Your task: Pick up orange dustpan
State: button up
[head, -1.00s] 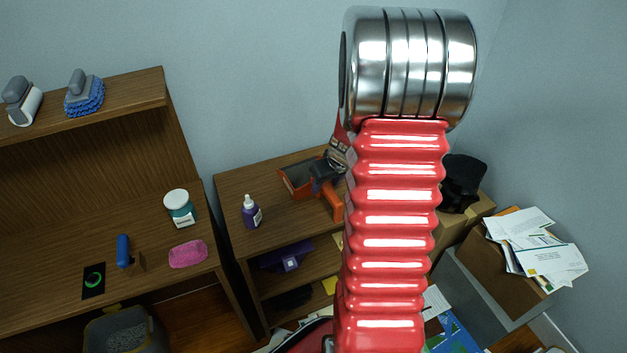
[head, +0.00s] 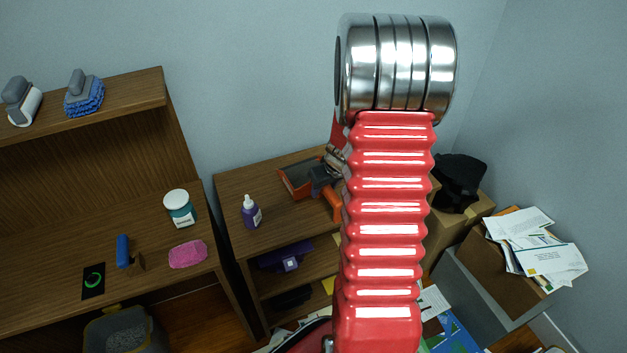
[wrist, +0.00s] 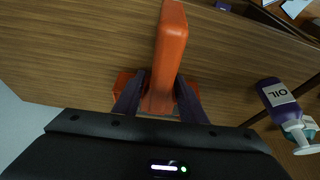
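The orange dustpan (head: 292,183) lies on top of the low wooden shelf unit in the head view, its handle pointing toward the front right. My gripper (head: 334,158) is partly hidden behind my red arm there, just above the dustpan. In the wrist view the orange handle (wrist: 168,50) runs between the two dark fingers of my gripper (wrist: 160,85). The fingers stand on either side of the handle, with a narrow gap at the left one; contact at the right one is unclear. The pan is mostly hidden below my gripper.
A black object (head: 460,182) sits on a cardboard box at the right. The wall is close behind.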

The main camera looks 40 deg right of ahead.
grip_shut()
jog(key=shift+r, duration=0.2)
dwell(0.6)
jog(key=shift+r, duration=4.8)
